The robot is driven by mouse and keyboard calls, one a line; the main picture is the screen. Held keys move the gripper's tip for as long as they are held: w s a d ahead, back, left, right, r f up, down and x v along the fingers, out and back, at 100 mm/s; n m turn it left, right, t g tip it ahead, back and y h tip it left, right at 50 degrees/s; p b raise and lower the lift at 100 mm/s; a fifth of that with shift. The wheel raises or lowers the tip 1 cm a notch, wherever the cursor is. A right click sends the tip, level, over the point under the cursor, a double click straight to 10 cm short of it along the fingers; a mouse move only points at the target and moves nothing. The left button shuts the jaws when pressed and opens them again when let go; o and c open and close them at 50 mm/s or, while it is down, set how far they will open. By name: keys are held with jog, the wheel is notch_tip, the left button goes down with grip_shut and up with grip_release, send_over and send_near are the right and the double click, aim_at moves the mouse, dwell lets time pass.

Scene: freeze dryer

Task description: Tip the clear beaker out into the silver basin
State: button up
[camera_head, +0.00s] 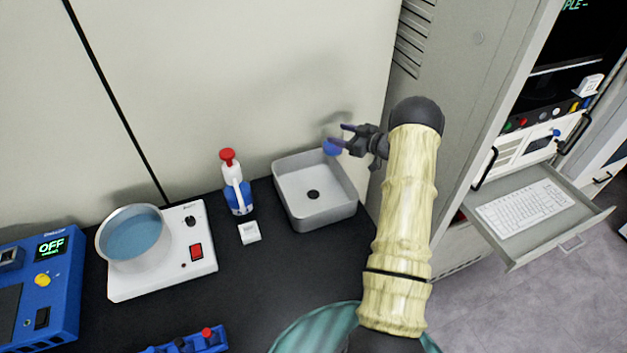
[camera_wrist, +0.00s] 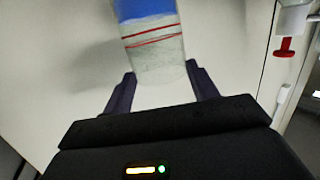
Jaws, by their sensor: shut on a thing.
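The clear beaker (camera_wrist: 158,62) has red lines around it and blue liquid at one end. It sits between the two dark fingers of my gripper (camera_wrist: 160,88) in the wrist view, which are shut on it. In the head view my gripper (camera_head: 340,135) holds the beaker (camera_head: 331,147) at the far right corner of the silver basin (camera_head: 330,212). Only the beaker's blue part shows clearly there. How high it is above the rim is hard to tell. The basin is square, with a dark drain, and looks empty.
A white wash bottle with a red cap (camera_head: 235,180) stands left of the basin, with a small white box (camera_head: 249,232) before it. A metal pan of blue liquid (camera_head: 108,255) sits on a white hot plate (camera_head: 196,262). The wall is close behind; a grey cabinet (camera_head: 450,90) stands right.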

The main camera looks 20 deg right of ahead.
jog(key=s+a+f+n+t+h+b, duration=0.1)
jog(key=s+a+n+b, duration=0.3)
jog(key=b, duration=0.4)
jog(key=a+n, duration=0.1)
jog(key=n, duration=0.1)
jog(key=shift+s+a+f+n+t+b, duration=0.2)
jog(key=shift+a+f+n+t+b, duration=0.1)
jog(key=shift+a+f+n+t, duration=0.1)
jog(key=shift+s+a+f+n+t+b, duration=0.15)
jog(key=shift+f+n+b, duration=0.25)
jog(key=shift+b, duration=0.35)
jog(key=shift+w+d+f+n+t+b, duration=0.1)
jog(key=shift+f+n+t+b, duration=0.1)
jog(key=shift+n+b, duration=0.4)
jog(key=shift+s+a+r+n+b, duration=0.15)
jog(key=shift+a+n+b, duration=0.1)
jog(key=shift+n+b, duration=0.5)
dwell(0.5)
jog(key=shift+s+a+f+n+t+b, duration=0.15)
jog(key=shift+f+n+t+b, duration=0.2)
jog(key=shift+f+n+b, duration=0.55)
dwell(0.4)
